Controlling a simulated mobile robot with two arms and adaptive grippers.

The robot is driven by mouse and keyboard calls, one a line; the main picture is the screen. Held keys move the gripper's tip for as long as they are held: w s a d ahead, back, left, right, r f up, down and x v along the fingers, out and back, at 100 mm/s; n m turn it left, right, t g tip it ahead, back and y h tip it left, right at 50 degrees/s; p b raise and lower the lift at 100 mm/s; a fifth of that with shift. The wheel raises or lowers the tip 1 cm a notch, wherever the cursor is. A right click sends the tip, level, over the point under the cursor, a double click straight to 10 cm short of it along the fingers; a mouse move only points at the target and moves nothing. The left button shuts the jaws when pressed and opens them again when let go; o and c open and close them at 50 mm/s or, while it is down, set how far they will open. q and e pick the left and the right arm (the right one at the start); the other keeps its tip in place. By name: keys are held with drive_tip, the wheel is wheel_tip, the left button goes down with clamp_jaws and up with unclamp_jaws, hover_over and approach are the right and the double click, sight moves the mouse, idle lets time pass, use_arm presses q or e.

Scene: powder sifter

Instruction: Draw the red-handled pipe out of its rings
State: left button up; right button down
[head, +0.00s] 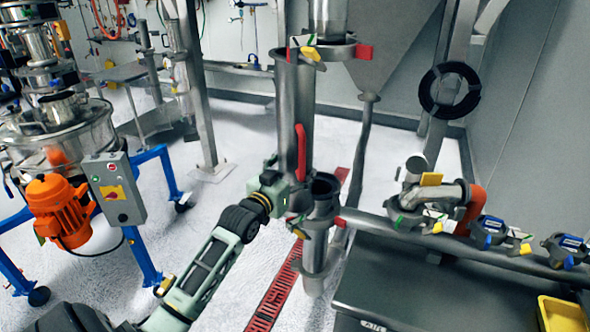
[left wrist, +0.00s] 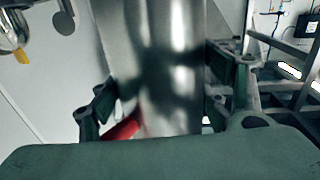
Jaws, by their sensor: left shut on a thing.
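The red-handled pipe (head: 293,105) is a grey metal tube standing nearly upright in the head view, its red handle (head: 301,150) facing me. My left gripper (head: 276,188) is shut around its lower part. In the left wrist view the fingers (left wrist: 165,95) lie on both sides of the shiny pipe (left wrist: 165,50), with the handle (left wrist: 124,129) low at left. The upper ring (head: 330,49) sits under the hopper outlet, right of the pipe's top. The lower ring (head: 322,212) is around the lower tube, whose dark open mouth (head: 323,187) shows right of the pipe's lower end. My right gripper is out of view.
A grey hopper (head: 390,40) is behind. A dark table (head: 430,285) and a horizontal pipe with clamps (head: 480,250) lie to the right. A sifter with an orange motor (head: 58,208) and blue legs stands at left. Open floor (head: 225,165) lies between.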

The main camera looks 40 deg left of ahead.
use_arm(q)
drive_tip(key=shift+s+a+r+p, duration=0.25)
drive_tip(key=shift+s+r+p, duration=0.15)
drive_tip(key=shift+s, duration=0.35)
idle(0.7)
